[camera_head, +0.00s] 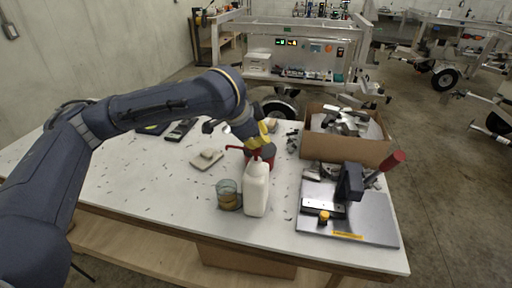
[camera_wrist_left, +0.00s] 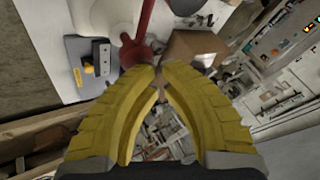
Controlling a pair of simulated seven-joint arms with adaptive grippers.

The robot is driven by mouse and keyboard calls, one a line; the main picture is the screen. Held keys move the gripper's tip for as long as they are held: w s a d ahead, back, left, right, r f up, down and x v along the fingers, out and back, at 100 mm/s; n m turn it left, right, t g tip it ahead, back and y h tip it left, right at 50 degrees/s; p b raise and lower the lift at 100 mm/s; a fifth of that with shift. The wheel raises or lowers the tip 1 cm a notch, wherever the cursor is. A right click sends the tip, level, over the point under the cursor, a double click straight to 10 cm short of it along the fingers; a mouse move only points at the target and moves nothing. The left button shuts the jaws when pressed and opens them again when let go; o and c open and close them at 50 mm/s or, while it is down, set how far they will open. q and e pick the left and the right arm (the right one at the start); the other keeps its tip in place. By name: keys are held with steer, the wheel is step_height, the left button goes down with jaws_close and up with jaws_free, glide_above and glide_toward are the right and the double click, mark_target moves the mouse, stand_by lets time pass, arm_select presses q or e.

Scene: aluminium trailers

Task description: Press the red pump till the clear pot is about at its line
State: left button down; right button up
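A white bottle (camera_head: 256,192) stands upright near the table's front edge. Its red pump (camera_head: 236,148) has a spout pointing left; the pump also shows in the left wrist view (camera_wrist_left: 138,48). The clear pot (camera_head: 229,196) stands just left of the bottle, below the spout, with amber liquid in its lower part. I cannot make out its line. My left gripper (camera_head: 261,141) has yellow fingers and is above and behind the pump head. In the left wrist view its fingertips (camera_wrist_left: 160,68) are together, close to the red pump; contact is unclear. My right gripper is not in view.
A steel plate with a black clamp fixture and red handle (camera_head: 345,213) lies to the right. A cardboard box of metal parts (camera_head: 345,148) stands behind it. A beige block (camera_head: 206,159) and dark tools (camera_head: 181,130) lie on the left. Small bits litter the white table (camera_head: 130,190).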

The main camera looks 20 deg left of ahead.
arm_select(q)
steer(key=shift+f, duration=1.05)
stand_by(0.8)
steer(key=shift+r, duration=1.65)
steer(key=shift+r, duration=2.5)
